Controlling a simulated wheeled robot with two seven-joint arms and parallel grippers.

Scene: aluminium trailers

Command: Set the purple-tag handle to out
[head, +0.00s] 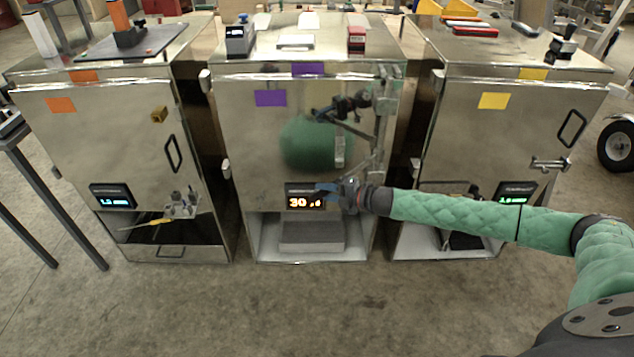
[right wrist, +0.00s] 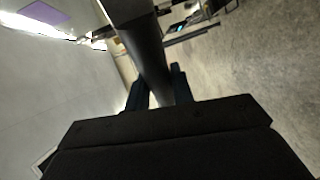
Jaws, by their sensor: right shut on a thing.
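The purple tag (head: 271,98) is on the shiny metal door of the middle cabinet (head: 250,140). It also shows in the right wrist view (right wrist: 45,12). My right gripper (head: 340,193) is at the lower right of that door, beside the lit display (head: 305,202). In the right wrist view its fingers (right wrist: 158,92) are shut around a thick dark bar, seemingly the purple-tag handle (right wrist: 148,50). The gripper mostly hides the handle in the head view, so its exact setting is unclear. My left gripper is out of view.
An orange-tag cabinet (head: 100,140) stands to the left and a yellow-tag cabinet (head: 480,130) to the right, with narrow gaps between. The middle door mirrors my green arm. Below it is an open bay with a grey block (head: 310,236). The floor (head: 250,310) in front is clear.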

